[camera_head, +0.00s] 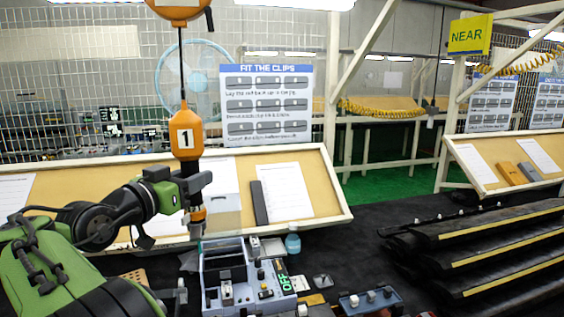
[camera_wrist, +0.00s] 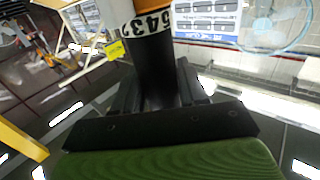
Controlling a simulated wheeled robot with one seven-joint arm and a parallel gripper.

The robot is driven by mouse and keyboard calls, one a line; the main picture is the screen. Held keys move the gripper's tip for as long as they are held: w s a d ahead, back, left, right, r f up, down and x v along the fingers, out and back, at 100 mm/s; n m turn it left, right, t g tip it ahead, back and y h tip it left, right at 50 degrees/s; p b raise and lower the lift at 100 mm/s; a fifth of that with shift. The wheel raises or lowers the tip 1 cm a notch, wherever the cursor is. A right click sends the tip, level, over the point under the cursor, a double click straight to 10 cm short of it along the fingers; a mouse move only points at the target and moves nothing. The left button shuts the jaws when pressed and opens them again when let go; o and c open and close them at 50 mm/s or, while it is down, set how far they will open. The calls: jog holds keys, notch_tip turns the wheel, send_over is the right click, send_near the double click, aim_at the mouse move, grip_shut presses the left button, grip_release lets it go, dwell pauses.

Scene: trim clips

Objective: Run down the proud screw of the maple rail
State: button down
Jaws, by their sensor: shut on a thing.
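My gripper (camera_head: 193,190) is shut on the dark lower body of an orange hanging driver (camera_head: 186,135) marked 1. The driver hangs upright on a cord from an orange housing (camera_head: 180,8) at the top. Its tip points down above the bench, left of the grey-blue fixture (camera_head: 222,275). In the wrist view the dark driver body (camera_wrist: 155,75) stands between the fingers of my gripper (camera_wrist: 157,95). I cannot make out a maple rail or a proud screw for certain; small tan pieces such as one (camera_head: 312,299) lie on the bench.
A green lit OFF display (camera_head: 286,282) and a small bottle (camera_head: 293,243) are by the fixture. A knobbed box (camera_head: 370,300) stands at front centre.

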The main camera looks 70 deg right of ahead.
jog(key=w+a+p, duration=0.8)
jog(key=w+a, duration=0.3)
jog(key=w, duration=0.1)
notch_tip(320, 180, down, 20)
jog(key=b, duration=1.8)
jog(key=shift+d+b, duration=0.25)
jog(key=shift+b, duration=0.05)
jog(key=shift+s+f+b, duration=0.1)
jog(key=shift+f+b, duration=0.3)
jog(key=shift+f, duration=0.15)
